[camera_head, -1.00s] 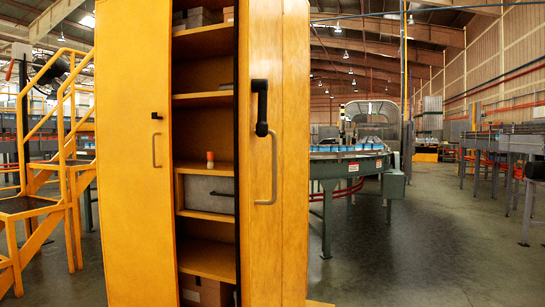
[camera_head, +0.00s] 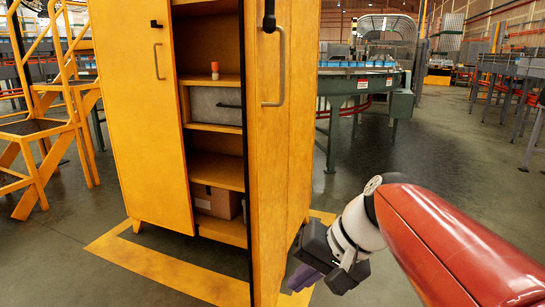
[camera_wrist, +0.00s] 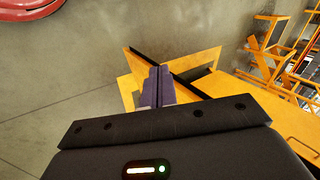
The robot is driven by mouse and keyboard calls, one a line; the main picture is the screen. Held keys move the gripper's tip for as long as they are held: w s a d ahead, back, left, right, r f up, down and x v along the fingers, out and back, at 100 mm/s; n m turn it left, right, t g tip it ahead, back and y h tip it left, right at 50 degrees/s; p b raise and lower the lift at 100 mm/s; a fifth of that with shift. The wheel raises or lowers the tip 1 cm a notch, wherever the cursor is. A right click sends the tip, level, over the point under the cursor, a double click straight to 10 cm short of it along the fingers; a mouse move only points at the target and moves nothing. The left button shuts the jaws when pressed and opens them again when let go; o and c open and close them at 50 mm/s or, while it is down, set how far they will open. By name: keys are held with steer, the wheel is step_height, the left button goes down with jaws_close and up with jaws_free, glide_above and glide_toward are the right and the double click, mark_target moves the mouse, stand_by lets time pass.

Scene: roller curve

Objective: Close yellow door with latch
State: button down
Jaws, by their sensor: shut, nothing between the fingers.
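The tall yellow cabinet has its left door (camera_head: 138,110) beside an open shelf bay. The yellow right door (camera_head: 280,160) stands open, swung out toward me. It carries a grey bar handle (camera_head: 281,68) and a black latch lever (camera_head: 269,18), cut by the top of the head view. My gripper (camera_head: 304,278), with purple fingers, is low by the right side of this door. In the wrist view my fingers (camera_wrist: 157,87) are shut together and empty, with a yellow panel and its dark edge behind them. I cannot tell whether they touch the door.
Shelves hold a grey box (camera_head: 216,105), a small orange-and-white item (camera_head: 214,70) and a cardboard box (camera_head: 213,202). A yellow floor outline (camera_head: 160,270) surrounds the cabinet. Yellow stairs (camera_head: 45,120) stand left and a roller curve (camera_head: 360,85) behind right.

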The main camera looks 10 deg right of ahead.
steer(key=w+d+r+m+y, duration=0.1)
steer(key=w+d+r+y, duration=0.1)
steer(key=w+r+y, duration=0.5)
steer(key=t+y+b, duration=0.2)
steer(key=t+y, duration=0.1)
steer(key=y, duration=0.1)
glide_toward(259, 157)
steer(key=shift+n, duration=0.4)
steer(key=x, duration=0.6)
steer(key=shift+a, duration=0.45)
